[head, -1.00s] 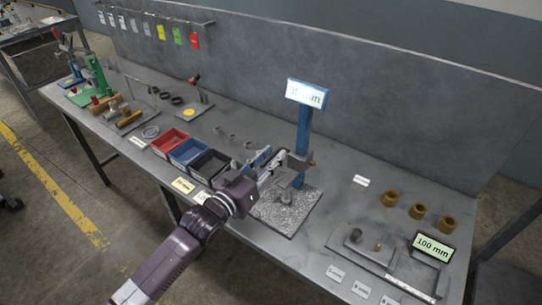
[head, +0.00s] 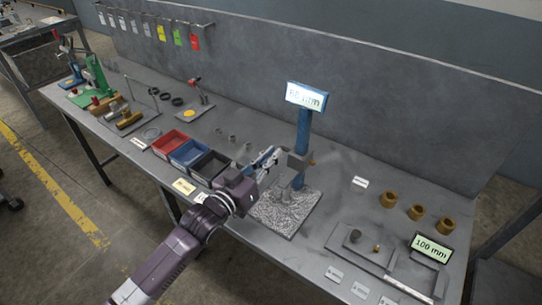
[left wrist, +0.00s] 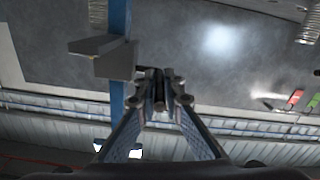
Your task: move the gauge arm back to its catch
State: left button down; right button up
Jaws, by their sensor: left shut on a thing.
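The gauge stands on a speckled grey base plate (head: 301,214), with an upright blue post (head: 304,132) and a lit display (head: 306,96) on top whose figures are hard to read. The grey gauge arm (head: 298,160) sits on the post above the plate; it also shows in the left wrist view (left wrist: 112,61) beside the blue post. My left gripper (head: 274,156) is at the left side of the gauge arm. In the left wrist view my left gripper (left wrist: 160,96) is shut on a short dark rod next to the arm's block. I cannot make out the catch. My right gripper is not in view.
Red (head: 170,141), blue (head: 187,153) and black (head: 209,166) bins stand left of the gauge. To the right are several brass rings (head: 417,212) and a grey fixture with a 100 mm sign (head: 431,248). A panel (head: 350,110) backs the bench.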

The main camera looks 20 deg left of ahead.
pick_arm(q)
notch_tip(320, 180, up, 9)
jog(key=p, duration=0.6)
jog(key=shift+p, duration=0.35)
jog(key=shift+r, duration=0.1)
jog(key=c, duration=2)
grip_release()
jog(key=shift+c, duration=0.2)
jog(key=shift+f, duration=0.2)
jog(key=shift+s+f, duration=0.1)
jog(key=v, duration=1.1)
jog(key=shift+s+a, duration=0.15)
jog(key=shift+s, duration=0.25)
